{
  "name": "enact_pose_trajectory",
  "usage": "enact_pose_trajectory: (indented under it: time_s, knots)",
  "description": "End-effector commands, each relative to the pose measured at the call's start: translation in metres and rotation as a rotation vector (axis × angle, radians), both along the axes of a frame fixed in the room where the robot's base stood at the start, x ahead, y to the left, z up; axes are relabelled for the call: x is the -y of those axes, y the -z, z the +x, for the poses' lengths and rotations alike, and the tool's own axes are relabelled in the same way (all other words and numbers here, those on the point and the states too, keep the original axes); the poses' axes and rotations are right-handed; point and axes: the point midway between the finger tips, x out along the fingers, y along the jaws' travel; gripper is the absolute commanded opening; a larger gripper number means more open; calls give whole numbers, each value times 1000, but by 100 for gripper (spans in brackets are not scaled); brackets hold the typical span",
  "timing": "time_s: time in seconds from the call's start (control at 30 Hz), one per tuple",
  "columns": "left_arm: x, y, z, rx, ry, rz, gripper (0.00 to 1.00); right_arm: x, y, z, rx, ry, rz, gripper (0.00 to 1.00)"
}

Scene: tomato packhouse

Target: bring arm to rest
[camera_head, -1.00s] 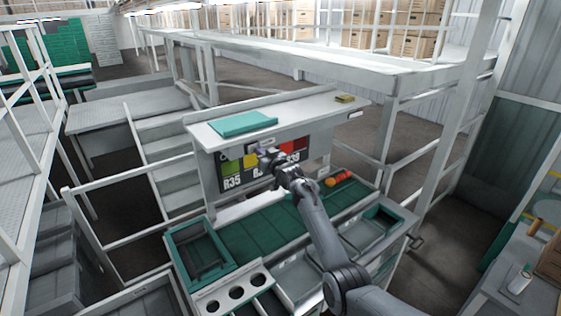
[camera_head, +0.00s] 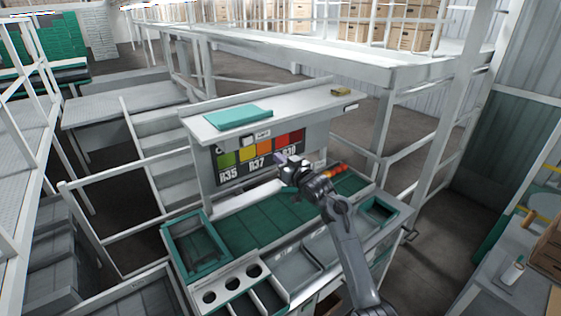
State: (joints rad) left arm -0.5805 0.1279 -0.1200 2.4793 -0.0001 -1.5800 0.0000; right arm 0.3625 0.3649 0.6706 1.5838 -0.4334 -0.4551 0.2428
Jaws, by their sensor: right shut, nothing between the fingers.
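My right gripper (camera_head: 284,160) is shut and empty. It is raised above the green sorting belt (camera_head: 245,228), in front of the colour chart board (camera_head: 232,178). My right arm reaches up to it from the bottom of the view. Several orange-red tomatoes (camera_head: 337,169) lie at the far right end of the belt, partly hidden behind the arm. My left gripper is not in view.
A green-rimmed crate (camera_head: 172,238) stands at the belt's left end and another green bin (camera_head: 377,212) at its right. A tray with three round holes (camera_head: 232,281) is in front. A shelf above holds a teal folded item (camera_head: 238,117). White railings surround the station.

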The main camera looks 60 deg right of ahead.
Motion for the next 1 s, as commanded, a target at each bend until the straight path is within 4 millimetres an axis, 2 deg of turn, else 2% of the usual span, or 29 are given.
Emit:
enact_pose_trajectory:
  time_s: [0.53,0.67,0.73,0.77,0.87,0.97,1.0]
  knots:
    - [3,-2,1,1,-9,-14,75,0,1,-2,-4,0,0,0]
    - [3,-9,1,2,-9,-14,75,-1,21,-8,-49,-1,4,0]
    - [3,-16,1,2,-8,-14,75,-7,43,-13,-97,-10,9,0]
    - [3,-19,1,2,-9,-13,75,-12,55,-15,-123,-18,11,0]
    - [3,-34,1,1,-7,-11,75,-47,98,-26,-224,-71,4,0]
    - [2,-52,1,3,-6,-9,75,-102,138,-45,-330,-145,-10,0]
    - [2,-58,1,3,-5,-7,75,-127,153,-56,-379,-172,-13,0]
